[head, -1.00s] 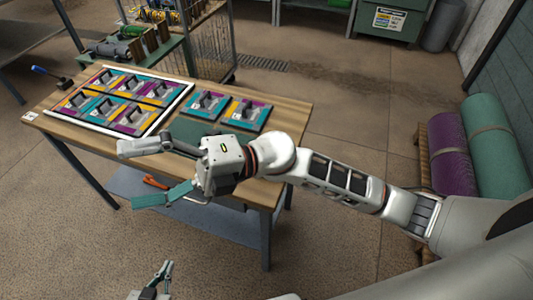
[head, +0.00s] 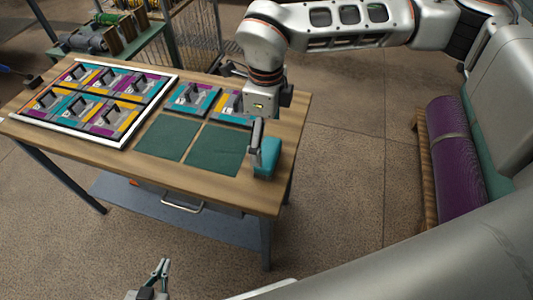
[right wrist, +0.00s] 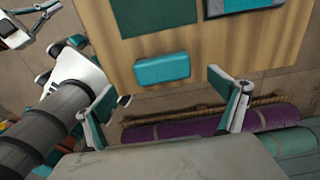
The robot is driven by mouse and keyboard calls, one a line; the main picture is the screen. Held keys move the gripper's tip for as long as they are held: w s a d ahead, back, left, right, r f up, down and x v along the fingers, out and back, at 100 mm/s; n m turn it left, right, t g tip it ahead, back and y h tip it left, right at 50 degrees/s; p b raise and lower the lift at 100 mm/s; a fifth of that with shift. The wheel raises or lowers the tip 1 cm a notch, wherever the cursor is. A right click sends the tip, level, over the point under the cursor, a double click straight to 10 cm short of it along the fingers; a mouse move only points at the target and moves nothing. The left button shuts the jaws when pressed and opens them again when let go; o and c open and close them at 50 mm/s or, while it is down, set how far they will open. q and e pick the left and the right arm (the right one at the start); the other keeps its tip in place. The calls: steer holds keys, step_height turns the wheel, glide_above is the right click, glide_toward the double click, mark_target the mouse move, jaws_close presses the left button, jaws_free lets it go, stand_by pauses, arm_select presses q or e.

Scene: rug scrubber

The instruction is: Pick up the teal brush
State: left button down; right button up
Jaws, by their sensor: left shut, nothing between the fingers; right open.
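The teal brush (head: 265,157) is a rounded block lying on the wooden table near its right edge, beside a dark green pad. It also shows in the right wrist view (right wrist: 162,69), apart from the fingers. My right gripper (head: 258,142) points down close to the brush and partly covers it in the head view. In the right wrist view my right gripper (right wrist: 166,95) is open, with the brush seen beyond the gap between its fingers. My left gripper (head: 160,274) is shut and empty, low in front of the table.
A white-framed tray (head: 93,103) of coloured tiles with handles covers the table's left part. Two more such tiles stand at the back, one (head: 193,97) in clear view. Dark green pads (head: 168,138) lie in front of them.

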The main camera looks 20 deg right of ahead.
mark_target(268, 151)
steer(key=f, duration=0.7)
steer(key=shift+d+f, duration=0.3)
steer(key=shift+r, duration=0.1)
steer(key=c, duration=1.3)
